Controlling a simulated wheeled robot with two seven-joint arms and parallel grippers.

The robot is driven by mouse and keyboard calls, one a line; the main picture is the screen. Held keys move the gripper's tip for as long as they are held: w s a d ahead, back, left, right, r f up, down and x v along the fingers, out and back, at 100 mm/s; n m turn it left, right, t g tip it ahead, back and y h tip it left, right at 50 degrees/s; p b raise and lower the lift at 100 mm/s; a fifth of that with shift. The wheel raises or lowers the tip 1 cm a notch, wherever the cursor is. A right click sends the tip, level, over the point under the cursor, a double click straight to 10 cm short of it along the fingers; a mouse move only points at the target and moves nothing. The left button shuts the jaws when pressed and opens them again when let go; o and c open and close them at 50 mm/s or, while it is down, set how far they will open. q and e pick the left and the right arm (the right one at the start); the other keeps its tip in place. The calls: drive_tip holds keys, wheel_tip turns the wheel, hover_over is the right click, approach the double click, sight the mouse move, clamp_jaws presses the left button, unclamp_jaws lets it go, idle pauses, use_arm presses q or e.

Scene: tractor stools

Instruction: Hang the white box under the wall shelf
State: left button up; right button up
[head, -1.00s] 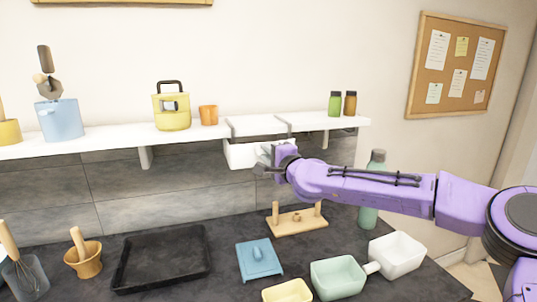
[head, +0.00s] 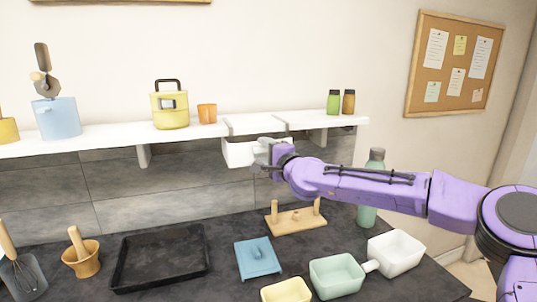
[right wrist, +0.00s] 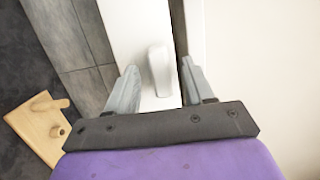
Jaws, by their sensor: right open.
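The white box (head: 236,153) is at the underside of the white wall shelf (head: 345,121), just right of the shelf's bracket. In the right wrist view the open fingers (right wrist: 160,66) stand on either side of the box's white handle (right wrist: 159,72), with gaps visible. A dark narrow gap shows between the box and the shelf edge. My left gripper is not in view.
On the shelf stand a blue pot (head: 57,118), a yellow container (head: 170,108), an orange cup (head: 207,113) and two small jars (head: 341,102). Below on the counter are a wooden peg stand (head: 296,222), a black tray (head: 160,258), a green bottle (head: 369,190) and several small dishes.

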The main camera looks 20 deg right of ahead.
drive_tip(key=b+v, duration=0.3)
drive_tip(key=v, duration=0.7)
drive_tip(key=shift+s, duration=0.15)
drive_tip(key=shift+d, duration=0.1)
